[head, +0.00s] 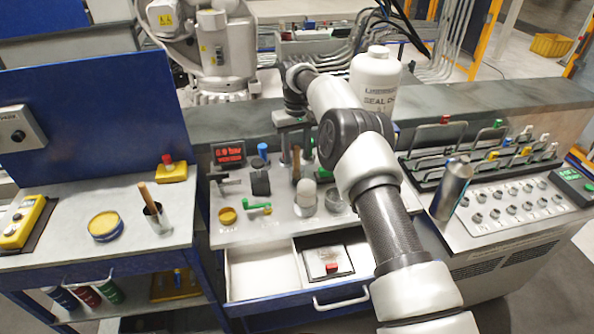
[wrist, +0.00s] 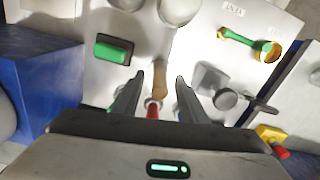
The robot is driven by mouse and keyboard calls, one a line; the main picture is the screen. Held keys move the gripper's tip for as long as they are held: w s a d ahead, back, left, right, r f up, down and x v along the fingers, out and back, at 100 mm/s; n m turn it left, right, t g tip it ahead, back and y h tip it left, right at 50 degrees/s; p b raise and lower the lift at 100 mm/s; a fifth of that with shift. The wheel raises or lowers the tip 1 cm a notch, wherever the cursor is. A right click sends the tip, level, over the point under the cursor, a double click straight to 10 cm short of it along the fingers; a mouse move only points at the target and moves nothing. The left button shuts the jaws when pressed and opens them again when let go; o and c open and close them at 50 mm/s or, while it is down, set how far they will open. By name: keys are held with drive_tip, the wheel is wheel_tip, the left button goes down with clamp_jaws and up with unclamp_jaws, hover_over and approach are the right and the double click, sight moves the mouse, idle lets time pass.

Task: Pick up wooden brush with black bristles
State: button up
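A brown wooden handle (head: 296,165) stands on the light grey panel, directly below my gripper (head: 295,148) in the head view. In the wrist view the wooden handle (wrist: 159,82) lies between the two fingertips of my gripper (wrist: 160,78), with a gap on each side. The gripper is open and holds nothing. A pale collar and a red part show below the handle in the wrist view. I cannot make out black bristles. Another wooden handle (head: 148,198) leans in a metal cup (head: 158,218) on the left cart.
A white bottle (head: 375,80) stands behind my arm. An open drawer (head: 262,280) is in front. A silver can (head: 452,189) stands at right.

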clamp_jaws()
